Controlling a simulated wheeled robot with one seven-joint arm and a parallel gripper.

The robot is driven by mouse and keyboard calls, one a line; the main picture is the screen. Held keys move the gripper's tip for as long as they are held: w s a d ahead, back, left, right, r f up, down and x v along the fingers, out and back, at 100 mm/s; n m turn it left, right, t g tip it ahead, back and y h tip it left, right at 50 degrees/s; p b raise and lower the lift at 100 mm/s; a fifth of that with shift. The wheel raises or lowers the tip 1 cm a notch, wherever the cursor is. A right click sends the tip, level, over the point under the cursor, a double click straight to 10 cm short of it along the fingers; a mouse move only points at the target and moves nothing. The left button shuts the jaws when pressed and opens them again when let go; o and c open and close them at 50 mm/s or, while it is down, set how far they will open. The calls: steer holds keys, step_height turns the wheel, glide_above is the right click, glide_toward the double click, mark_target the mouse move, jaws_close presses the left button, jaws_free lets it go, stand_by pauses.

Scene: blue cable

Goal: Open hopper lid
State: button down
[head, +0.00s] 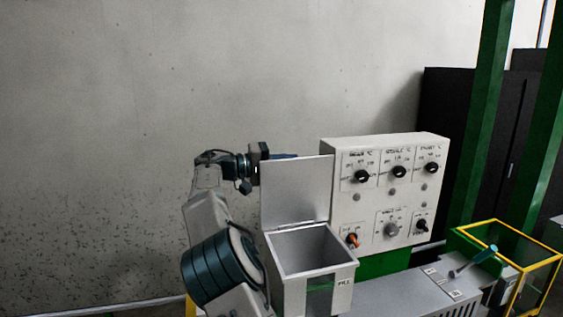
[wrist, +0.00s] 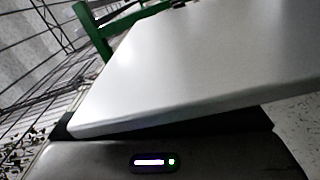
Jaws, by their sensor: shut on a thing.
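The hopper (head: 312,285) is a grey open-topped box in front of the control panel, and its inside shows. Its lid (head: 296,192) is a flat pale plate that stands raised, nearly upright, along the hopper's back edge. My gripper (head: 266,157) is at the lid's upper left corner in the head view, shut on the lid. Its fingertips are partly hidden behind the lid. In the wrist view the lid (wrist: 200,62) fills much of the picture, close against the dark gripper body.
The control panel (head: 383,205) with knobs stands just right of the lid. A grey worktop (head: 400,298) extends right to a yellow-framed box (head: 530,285). Green posts (head: 486,110) and a dark cabinet (head: 440,130) are at the right. The wall behind is bare.

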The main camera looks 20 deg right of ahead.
steer(key=shift+w+f, duration=0.1)
steer(key=shift+f, duration=0.05)
steer(key=c, duration=1.5)
jaws_free()
steer(key=shift+w+a, duration=0.1)
steer(key=shift+w+a, duration=0.1)
steer(key=shift+a, duration=6.85)
steer(key=shift+f, duration=0.1)
